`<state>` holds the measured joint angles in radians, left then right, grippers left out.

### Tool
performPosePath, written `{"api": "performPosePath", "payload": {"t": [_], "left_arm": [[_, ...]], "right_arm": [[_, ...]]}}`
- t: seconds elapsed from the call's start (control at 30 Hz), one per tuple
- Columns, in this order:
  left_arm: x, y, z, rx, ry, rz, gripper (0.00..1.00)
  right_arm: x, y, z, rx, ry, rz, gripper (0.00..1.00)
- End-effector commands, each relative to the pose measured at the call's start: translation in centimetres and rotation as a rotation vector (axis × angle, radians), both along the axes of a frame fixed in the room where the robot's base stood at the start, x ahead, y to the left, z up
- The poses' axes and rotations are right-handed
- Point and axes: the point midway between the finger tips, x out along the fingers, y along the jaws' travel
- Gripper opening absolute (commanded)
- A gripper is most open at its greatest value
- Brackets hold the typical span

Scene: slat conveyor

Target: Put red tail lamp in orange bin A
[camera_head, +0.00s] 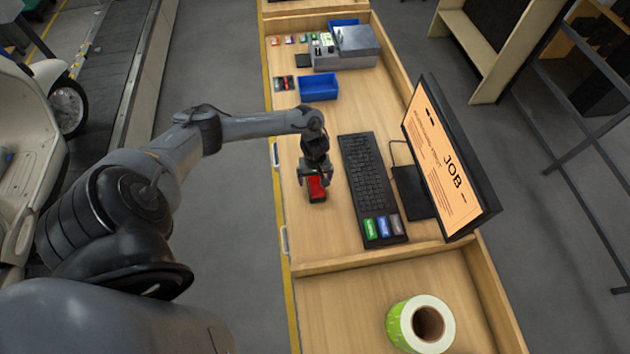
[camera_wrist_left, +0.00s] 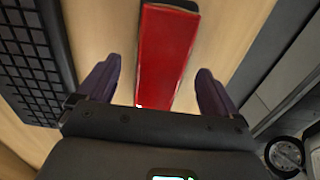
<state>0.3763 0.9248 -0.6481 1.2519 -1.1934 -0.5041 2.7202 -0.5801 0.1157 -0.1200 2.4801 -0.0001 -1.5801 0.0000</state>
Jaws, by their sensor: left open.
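The red tail lamp (camera_head: 317,187) lies on the wooden bench, left of the keyboard. My left gripper (camera_head: 313,178) is open directly over it. In the left wrist view the lamp (camera_wrist_left: 167,55) is a long red piece with a dark end, lying between and ahead of the two open fingertips (camera_wrist_left: 157,85), with a gap on each side. The fingers do not touch it. I see no orange bin in either view. My right gripper is not in view.
A black keyboard (camera_head: 367,174) and a monitor (camera_head: 449,165) stand to the right. A blue bin (camera_head: 319,87) and a grey machine (camera_head: 356,45) are at the far end. A green-sided roll (camera_head: 398,325) is near the front. A wooden divider (camera_head: 370,258) crosses the bench.

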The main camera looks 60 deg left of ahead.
Motion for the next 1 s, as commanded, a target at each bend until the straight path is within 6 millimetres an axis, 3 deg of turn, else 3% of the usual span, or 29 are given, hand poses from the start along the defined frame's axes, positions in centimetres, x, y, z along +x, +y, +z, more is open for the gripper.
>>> {"api": "performPosePath", "payload": {"t": [0.2,0.53,1.0], "left_arm": [[0.1,-0.1,-2.6,-0.001,0.000,0.000,0.94],[0.1,-0.1,-3.1,0.001,-0.001,-0.001,0.94],[0.1,-0.1,-3.0,0.002,-0.002,-0.001,0.22]], "right_arm": [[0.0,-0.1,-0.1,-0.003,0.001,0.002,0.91],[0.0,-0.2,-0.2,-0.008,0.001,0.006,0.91],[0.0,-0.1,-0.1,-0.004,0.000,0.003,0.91]]}}
